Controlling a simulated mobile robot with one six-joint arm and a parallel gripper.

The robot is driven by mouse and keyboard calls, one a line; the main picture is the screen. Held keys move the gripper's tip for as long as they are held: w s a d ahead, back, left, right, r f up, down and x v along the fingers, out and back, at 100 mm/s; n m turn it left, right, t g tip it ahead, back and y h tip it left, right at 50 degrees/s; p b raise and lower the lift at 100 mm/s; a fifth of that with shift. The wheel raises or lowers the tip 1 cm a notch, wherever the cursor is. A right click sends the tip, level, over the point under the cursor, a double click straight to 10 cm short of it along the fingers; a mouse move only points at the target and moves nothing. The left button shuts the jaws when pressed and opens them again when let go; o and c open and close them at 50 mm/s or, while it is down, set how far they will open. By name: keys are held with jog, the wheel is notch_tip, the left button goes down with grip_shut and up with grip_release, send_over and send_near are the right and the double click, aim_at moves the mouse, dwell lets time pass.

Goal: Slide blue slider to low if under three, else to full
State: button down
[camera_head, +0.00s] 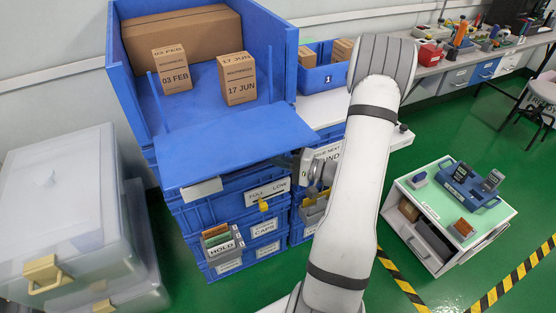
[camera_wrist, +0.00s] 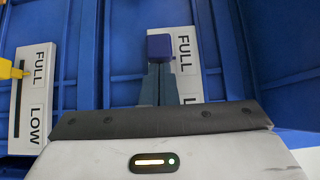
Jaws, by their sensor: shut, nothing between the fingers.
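The blue slider (camera_wrist: 159,46) shows in the wrist view as a dark blue knob beside the word FULL on its white plate (camera_wrist: 184,42). The lower plate is partly hidden by my gripper. My gripper (camera_wrist: 157,68) is shut and empty, its fingertips directly below the knob in the picture; I cannot tell if they touch it. In the head view my gripper (camera_head: 301,163) is at the blue crate front, and the blue slider is not discernible. Two small cartons stand in the open upper crate, marked 03 FEB (camera_head: 171,70) and 17 JUN (camera_head: 237,78).
A yellow slider (camera_wrist: 12,71) sits on another FULL/LOW plate (camera_wrist: 40,95) at left. A large plain carton (camera_head: 180,38) is behind the small ones. A lowered blue flap (camera_head: 235,138) overhangs the crate front. A HOLD holder (camera_head: 222,247) hangs lower down.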

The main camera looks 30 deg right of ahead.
jog(key=w+d+v, duration=0.2)
jog(key=v, duration=1)
jog(key=shift+s+d+b, duration=0.25)
jog(key=shift+s+b, duration=0.05)
jog(key=shift+b, duration=0.05)
